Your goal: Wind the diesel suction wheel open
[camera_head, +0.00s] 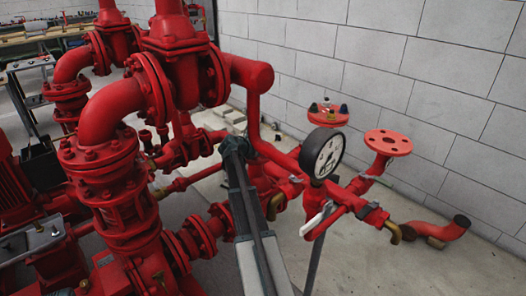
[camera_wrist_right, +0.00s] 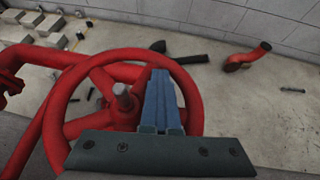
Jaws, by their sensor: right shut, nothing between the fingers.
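A red handwheel (camera_wrist_right: 85,124) with spokes and a grey stem end (camera_wrist_right: 122,98) fills the middle of the right wrist view. My right gripper (camera_wrist_right: 162,72) has its blue fingers closed together, empty. The fingers lie right of the stem and overlap the right part of the wheel. I cannot tell whether they reach between the spokes or touch the rim. The gripper's dark body hides the wheel's near side. In the head view, a grey arm of mine (camera_head: 252,235) reaches up among the red pipes, and the handwheel cannot be made out. My left gripper is not in view.
Red pump pipework (camera_head: 110,180) crowds the left and middle. A round gauge (camera_head: 322,155) and a flanged red pipe (camera_head: 388,142) stand to the right. A block wall (camera_head: 400,60) closes the back. The concrete floor (camera_head: 370,260) at lower right is mostly clear.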

